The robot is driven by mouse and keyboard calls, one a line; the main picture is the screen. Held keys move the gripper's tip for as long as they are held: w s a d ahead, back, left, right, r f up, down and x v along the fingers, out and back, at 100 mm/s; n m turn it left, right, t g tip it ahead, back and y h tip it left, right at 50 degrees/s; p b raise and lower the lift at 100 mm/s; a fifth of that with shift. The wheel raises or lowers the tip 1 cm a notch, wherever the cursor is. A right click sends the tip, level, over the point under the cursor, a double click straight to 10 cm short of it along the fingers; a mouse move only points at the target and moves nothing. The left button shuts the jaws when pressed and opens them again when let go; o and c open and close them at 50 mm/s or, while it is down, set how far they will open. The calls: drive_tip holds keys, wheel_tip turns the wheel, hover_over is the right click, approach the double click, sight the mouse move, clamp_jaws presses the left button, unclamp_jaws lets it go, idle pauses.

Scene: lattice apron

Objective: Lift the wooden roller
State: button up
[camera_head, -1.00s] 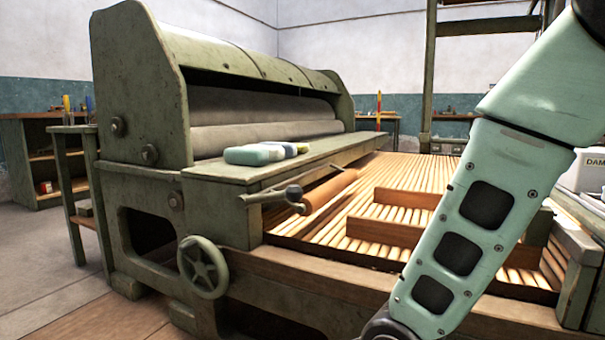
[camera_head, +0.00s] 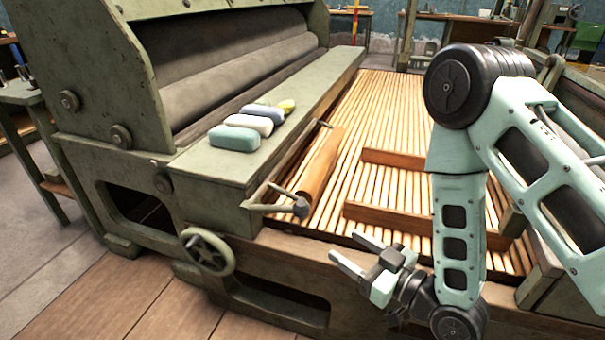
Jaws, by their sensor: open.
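The wooden roller (camera_head: 321,163) is a brown cylinder lying lengthwise over the slatted bed, beside the green ledge. A dark metal fitting with a handle (camera_head: 298,208) is at its near end. My gripper (camera_head: 350,251) is in front of the machine's near wooden rail, to the right of and nearer than the roller. Its two fingers are spread apart with nothing between them, pointing left. It is apart from the roller. The roller's underside is hidden.
Several soap-like blocks (camera_head: 234,138) sit on the green ledge (camera_head: 206,160). Two wooden bars (camera_head: 385,217) stand on the slatted bed (camera_head: 386,110) right of the roller. A handwheel (camera_head: 208,251) projects at the front left. The floor at the lower left is clear.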

drive_tip(key=b, duration=0.8)
approach(296, 204)
drive_tip(key=shift+t, duration=0.3)
drive_tip(key=x, duration=0.3)
drive_tip(key=f+b+x, duration=0.1)
drive_tip(key=x, duration=0.3)
drive_tip(key=f+x, duration=0.1)
drive_tip(key=x, duration=0.3)
drive_tip(key=shift+w+d, duration=0.15)
drive_tip(key=shift+w, duration=0.3)
drive_tip(key=shift+c, duration=0.4)
drive_tip(key=shift+d, duration=0.1)
clamp_jaws()
